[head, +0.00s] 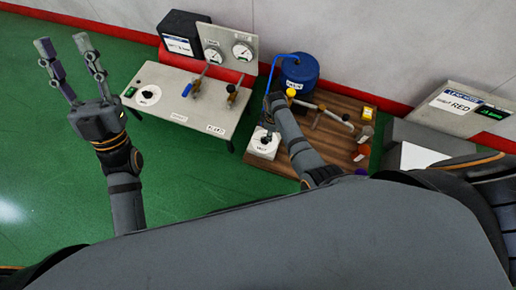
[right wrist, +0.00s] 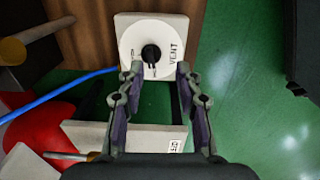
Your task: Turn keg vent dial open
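The vent dial is a white disc with a black knob (right wrist: 151,54) on a pale square box, marked VENT. The same box (head: 263,147) sits on the front left corner of the wooden board in the head view. My right gripper (right wrist: 159,70) is open, its fingertips near the lower edge of the disc, and the knob lies beyond the gap between them. Contact with the knob does not show. The blue keg (head: 299,73) stands behind, with a blue hose. My left gripper (head: 62,43) is open and empty over the green floor at left.
A pale bench (head: 205,107) at left carries another dial (head: 148,95), valves and two gauges (head: 242,51). A black box (head: 183,33) stands behind it. The wooden board (head: 338,146) holds a pipe and coloured items. Floor at left is clear.

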